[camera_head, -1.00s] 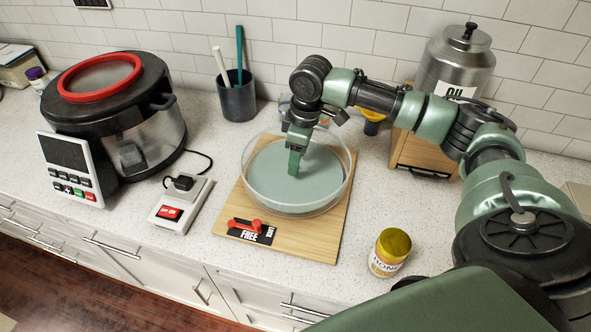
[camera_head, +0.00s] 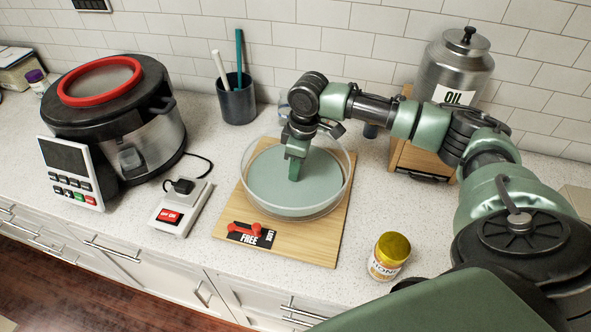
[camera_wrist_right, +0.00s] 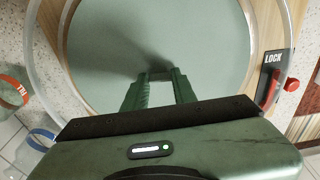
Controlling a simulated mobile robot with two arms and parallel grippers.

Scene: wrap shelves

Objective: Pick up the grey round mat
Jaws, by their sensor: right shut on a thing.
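The grey round mat (camera_head: 320,182) lies flat in the bottom of a clear glass bowl (camera_head: 345,190), which stands on a wooden board (camera_head: 300,246). In the right wrist view the mat (camera_wrist_right: 200,40) fills most of the bowl. My right gripper (camera_head: 295,176) reaches down into the bowl from above, its tips at the mat's surface left of its middle. In the right wrist view its green fingers (camera_wrist_right: 160,90) are a little apart and shut on the mat. The exact grip at the tips is hard to see. My left gripper is not in view.
A red lever (camera_head: 245,228) with a FREE/LOCK label is on the board's front. A honey jar (camera_head: 389,257) stands right of it. A switch box (camera_head: 180,207) and a large cooker (camera_head: 115,110) are left. A utensil cup (camera_head: 237,100) and oil canister (camera_head: 455,70) stand behind.

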